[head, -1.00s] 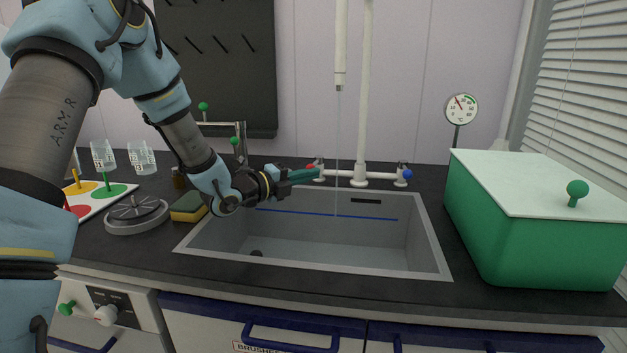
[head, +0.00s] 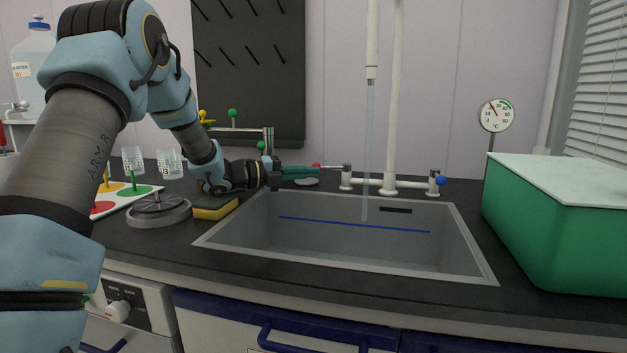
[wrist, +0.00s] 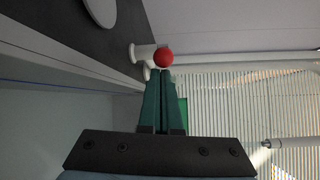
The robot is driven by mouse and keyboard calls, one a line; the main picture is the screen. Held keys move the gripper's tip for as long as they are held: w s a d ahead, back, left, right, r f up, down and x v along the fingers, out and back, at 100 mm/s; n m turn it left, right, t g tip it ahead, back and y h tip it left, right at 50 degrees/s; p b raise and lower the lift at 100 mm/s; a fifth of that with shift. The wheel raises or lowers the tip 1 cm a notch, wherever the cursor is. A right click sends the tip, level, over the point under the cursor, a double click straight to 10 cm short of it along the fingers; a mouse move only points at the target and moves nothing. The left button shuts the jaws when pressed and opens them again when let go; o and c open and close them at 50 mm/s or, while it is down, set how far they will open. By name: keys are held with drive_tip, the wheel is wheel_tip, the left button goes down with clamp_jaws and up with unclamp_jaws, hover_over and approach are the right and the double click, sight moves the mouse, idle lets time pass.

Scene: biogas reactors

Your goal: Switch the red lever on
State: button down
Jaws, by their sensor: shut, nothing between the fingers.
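The red lever (head: 316,165) sits at the left end of the white sink tap. Its thin rod points left from the valve in the head view. In the wrist view its red ball (wrist: 164,57) is just beyond my fingertips. My gripper (head: 318,172), with green fingers, is shut and empty beside the red ball; it also shows in the wrist view (wrist: 161,72). I cannot tell whether they touch. A stream of water (head: 367,150) falls from the white spout (head: 372,45) into the sink (head: 470,240).
A blue knob (head: 440,181) is at the tap's right end. A green box (head: 560,235) with a pale lid stands right of the sink. A yellow sponge (head: 215,208) and a grey round stand (head: 158,210) are on the left. A dial thermometer (head: 497,115) stands behind.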

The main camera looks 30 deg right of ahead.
drive_tip(key=shift+w+d+m+g+y, duration=0.1)
drive_tip(key=shift+w+m+g+y, duration=0.25)
drive_tip(key=shift+m+g, duration=0.65)
drive_tip(key=shift+w+r, duration=0.2)
drive_tip(key=shift+w, duration=0.55)
drive_tip(key=shift+w+n, duration=0.2)
drive_tip(key=shift+n, duration=0.1)
drive_tip(key=s+f+b+v, duration=0.1)
drive_tip(key=v, duration=0.9)
drive_tip(key=shift+a+r+g, duration=0.2)
drive_tip(key=shift+a+g, duration=0.1)
drive_tip(key=shift+a, duration=0.05)
